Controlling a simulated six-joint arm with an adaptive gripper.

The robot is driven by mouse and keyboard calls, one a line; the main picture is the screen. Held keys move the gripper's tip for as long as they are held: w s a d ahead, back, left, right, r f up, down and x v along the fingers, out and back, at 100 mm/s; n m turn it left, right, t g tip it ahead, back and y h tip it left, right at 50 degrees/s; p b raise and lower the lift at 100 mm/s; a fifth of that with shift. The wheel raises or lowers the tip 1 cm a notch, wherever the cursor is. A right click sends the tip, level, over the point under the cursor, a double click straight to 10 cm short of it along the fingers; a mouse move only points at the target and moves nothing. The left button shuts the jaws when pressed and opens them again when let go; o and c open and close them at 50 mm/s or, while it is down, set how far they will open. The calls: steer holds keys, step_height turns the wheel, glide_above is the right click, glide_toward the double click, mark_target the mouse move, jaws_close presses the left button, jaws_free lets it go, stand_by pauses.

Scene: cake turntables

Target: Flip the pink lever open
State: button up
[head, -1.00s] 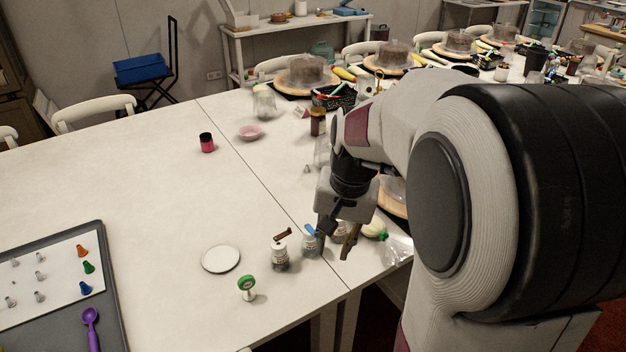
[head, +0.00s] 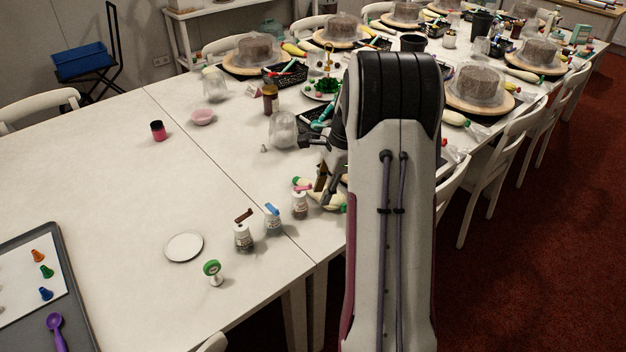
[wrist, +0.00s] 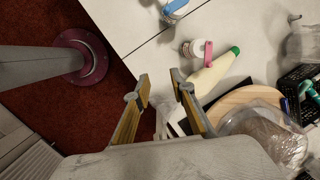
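The pink lever (head: 302,187) sits on top of a small white-capped bottle (head: 300,205), the rightmost of three lever bottles near the table's front edge. In the wrist view the pink lever (wrist: 208,53) crosses the side of the white cap (wrist: 191,48). My gripper (head: 326,184) is just right of this bottle in the head view, apart from it as far as I can see. In the wrist view my gripper (wrist: 162,87) is open and empty, its tips below the bottle in the picture. My arm hides part of what lies behind.
Bottles with a blue lever (head: 272,209) and a dark brown lever (head: 243,215) stand to the left. A green-tipped piping bag (wrist: 214,73) lies close beside the pink-lever bottle. A covered cake (wrist: 262,135) is at lower right. The table further left is mostly clear.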

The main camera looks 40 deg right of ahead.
mark_target(310, 184)
steer(key=w+d+r+m+t, duration=0.1)
steer(key=w+d+m, duration=0.4)
steer(key=m, duration=0.6)
steer(key=shift+w+d+r+t, duration=0.15)
steer(key=shift+w+d+t, duration=0.3)
steer(key=shift+w, duration=0.65)
steer(key=shift+a, duration=0.1)
steer(key=shift+x, duration=3.9)
